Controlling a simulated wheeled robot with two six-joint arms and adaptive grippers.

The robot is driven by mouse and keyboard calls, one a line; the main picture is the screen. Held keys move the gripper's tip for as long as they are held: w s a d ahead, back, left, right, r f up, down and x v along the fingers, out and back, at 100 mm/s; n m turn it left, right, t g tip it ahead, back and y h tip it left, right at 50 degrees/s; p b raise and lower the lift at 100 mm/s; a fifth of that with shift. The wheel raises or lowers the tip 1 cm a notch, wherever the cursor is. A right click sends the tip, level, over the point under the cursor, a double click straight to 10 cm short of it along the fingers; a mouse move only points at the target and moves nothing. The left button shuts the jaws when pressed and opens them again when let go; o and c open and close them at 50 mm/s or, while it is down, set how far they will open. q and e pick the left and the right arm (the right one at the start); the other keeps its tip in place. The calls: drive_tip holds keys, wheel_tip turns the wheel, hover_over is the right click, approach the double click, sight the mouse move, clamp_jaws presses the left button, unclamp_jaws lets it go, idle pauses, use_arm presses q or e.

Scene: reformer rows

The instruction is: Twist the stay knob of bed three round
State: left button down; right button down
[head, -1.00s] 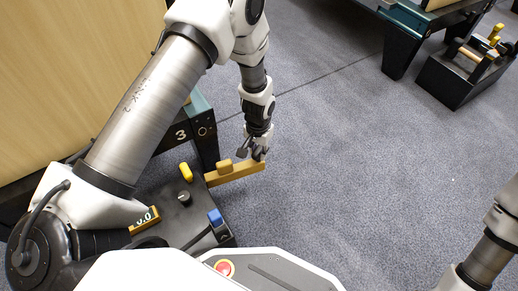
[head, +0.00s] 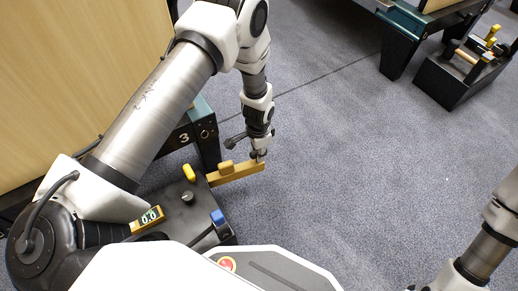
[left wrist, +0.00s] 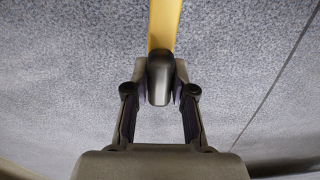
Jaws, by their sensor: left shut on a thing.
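Bed three (head: 205,133) is the frame marked 3 at the left, beside a black box (head: 172,215). A yellow wooden bar (head: 236,173) with a small block on top reaches out right from the box. My left gripper (head: 258,156) is at the bar's far end. In the left wrist view, its fingers (left wrist: 160,92) are shut on a dark rounded knob (left wrist: 160,78) at the end of the bar (left wrist: 164,22). The knob is mostly hidden by the gripper in the head view. My right arm shows at the lower right; its gripper is out of view.
The box carries a yellow lever (head: 189,173), a black dial (head: 187,197), a blue handle (head: 218,217) and a display (head: 149,218) reading 0.0. Another bed with a similar black box (head: 450,78) stands at the upper right. The grey floor (head: 340,165) between is clear.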

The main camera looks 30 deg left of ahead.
use_arm(q)
drive_tip(key=c, duration=0.6)
unclamp_jaws()
drive_tip(key=shift+c, duration=0.2)
wheel_tip(320, 180, up, 7)
drive_tip(key=p, duration=0.6)
drive_tip(key=shift+p, duration=0.35)
